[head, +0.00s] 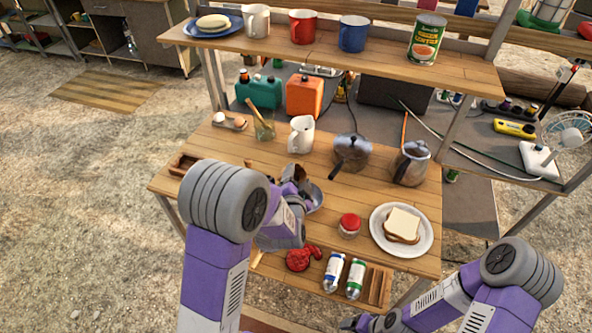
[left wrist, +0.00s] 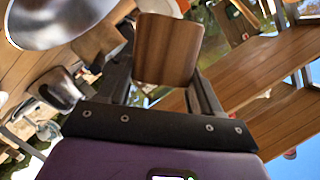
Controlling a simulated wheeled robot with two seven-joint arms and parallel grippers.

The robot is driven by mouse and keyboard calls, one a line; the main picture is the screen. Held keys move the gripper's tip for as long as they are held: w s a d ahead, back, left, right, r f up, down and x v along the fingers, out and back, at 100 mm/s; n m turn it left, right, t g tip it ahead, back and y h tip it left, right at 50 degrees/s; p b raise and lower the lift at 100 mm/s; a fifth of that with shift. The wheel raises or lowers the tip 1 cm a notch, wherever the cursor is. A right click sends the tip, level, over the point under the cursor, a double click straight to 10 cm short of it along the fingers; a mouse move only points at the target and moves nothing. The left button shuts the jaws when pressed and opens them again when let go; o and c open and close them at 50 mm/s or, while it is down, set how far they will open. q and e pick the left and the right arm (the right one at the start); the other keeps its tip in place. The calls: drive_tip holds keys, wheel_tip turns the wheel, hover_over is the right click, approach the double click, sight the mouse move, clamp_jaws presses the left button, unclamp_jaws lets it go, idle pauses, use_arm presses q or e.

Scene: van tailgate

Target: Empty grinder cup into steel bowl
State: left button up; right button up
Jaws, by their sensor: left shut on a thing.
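My left gripper (head: 291,187) is over the middle of the wooden counter, partly hidden behind my own left arm in the head view. In the left wrist view its two fingers are shut on a brown wood-grained cup (left wrist: 168,50), which I take to be the grinder cup. The cup's inside and any contents are hidden. The steel bowl (head: 315,196) shows only in part beside the gripper in the head view. A shiny rounded metal bowl (left wrist: 55,18) is at the upper left of the left wrist view, close to the cup. My right gripper (head: 358,322) is low at the bottom edge, its fingers unclear.
A pan (head: 351,153), a metal pot (head: 411,163) and a white pitcher (head: 301,135) stand behind. The raised shelf (head: 345,60) holds mugs and a can.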

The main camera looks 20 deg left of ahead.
sight(306, 175)
use_arm(q)
drive_tip(key=m, duration=0.1)
drive_tip(key=d+f+m, duration=0.1)
drive_tip(key=m, duration=0.1)
drive_tip(key=shift+f+t+y, duration=0.15)
drive_tip(key=shift+t+y, duration=0.25)
drive_tip(key=m, duration=0.2)
drive_tip(key=d+f+m+t+b, duration=0.1)
drive_tip(key=m, duration=0.2)
drive_tip(key=m+t, duration=0.1)
drive_tip(key=m, duration=0.2)
drive_tip(key=shift+d+f+y, duration=0.15)
drive_tip(key=shift+d+y, duration=0.15)
drive_tip(key=shift+y, duration=0.1)
idle(0.8)
idle(1.0)
